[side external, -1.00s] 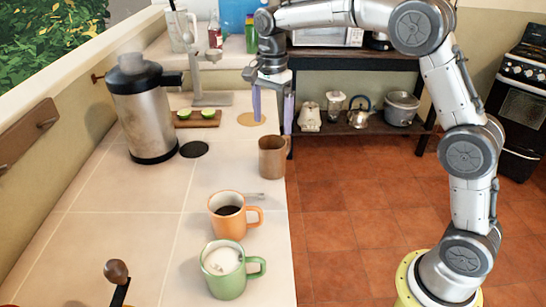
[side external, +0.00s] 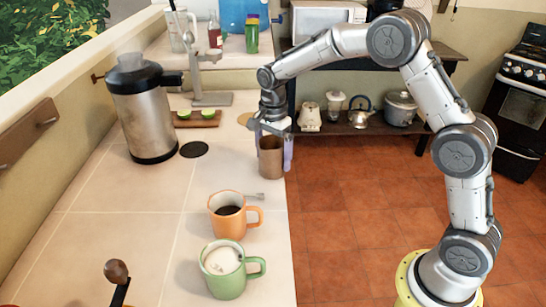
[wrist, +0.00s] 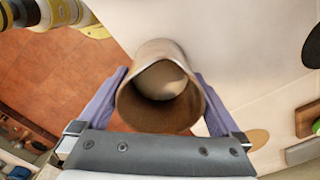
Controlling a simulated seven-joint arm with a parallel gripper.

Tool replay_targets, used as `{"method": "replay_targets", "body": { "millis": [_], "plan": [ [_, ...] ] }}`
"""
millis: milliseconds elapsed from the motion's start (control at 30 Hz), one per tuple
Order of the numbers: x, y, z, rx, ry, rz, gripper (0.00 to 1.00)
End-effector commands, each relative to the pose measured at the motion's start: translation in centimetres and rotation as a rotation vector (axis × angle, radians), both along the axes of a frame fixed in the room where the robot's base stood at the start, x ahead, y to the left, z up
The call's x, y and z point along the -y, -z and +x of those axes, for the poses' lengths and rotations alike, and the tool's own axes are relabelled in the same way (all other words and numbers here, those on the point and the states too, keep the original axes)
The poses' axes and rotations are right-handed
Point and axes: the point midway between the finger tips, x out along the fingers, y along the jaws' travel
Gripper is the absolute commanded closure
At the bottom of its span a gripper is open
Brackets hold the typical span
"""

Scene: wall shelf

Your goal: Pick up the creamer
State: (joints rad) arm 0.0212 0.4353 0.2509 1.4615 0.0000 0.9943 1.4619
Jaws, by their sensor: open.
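The brown cylindrical vessel, which I take to be the creamer (side external: 270,160), stands upright near the right edge of the counter. In the wrist view I look down into the open mouth of the creamer (wrist: 158,115), with something pale inside. My gripper (side external: 273,166) is lowered over it, with one lilac finger on each side. In the wrist view my gripper (wrist: 161,76) is open around the creamer, close to its walls. I cannot tell whether a finger touches it. The creamer's handle is not clearly visible.
An orange mug (side external: 227,222) with dark liquid and a green mug (side external: 222,285) stand nearer the camera. A large metal kettle (side external: 145,120) stands left. The counter's middle is clear.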

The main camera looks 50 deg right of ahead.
Motion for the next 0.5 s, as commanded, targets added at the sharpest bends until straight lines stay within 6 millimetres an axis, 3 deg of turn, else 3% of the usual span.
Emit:
{"method": "replay_targets", "body": {
  "millis": [167, 500],
  "plan": [
    [-0.01, 0.01, 0.0, 0.0, 0.0, 0.0, 0.0],
    [0.0, -0.05, 0.01, 0.001, 0.0, 0.0, 0.59]
  ]
}}
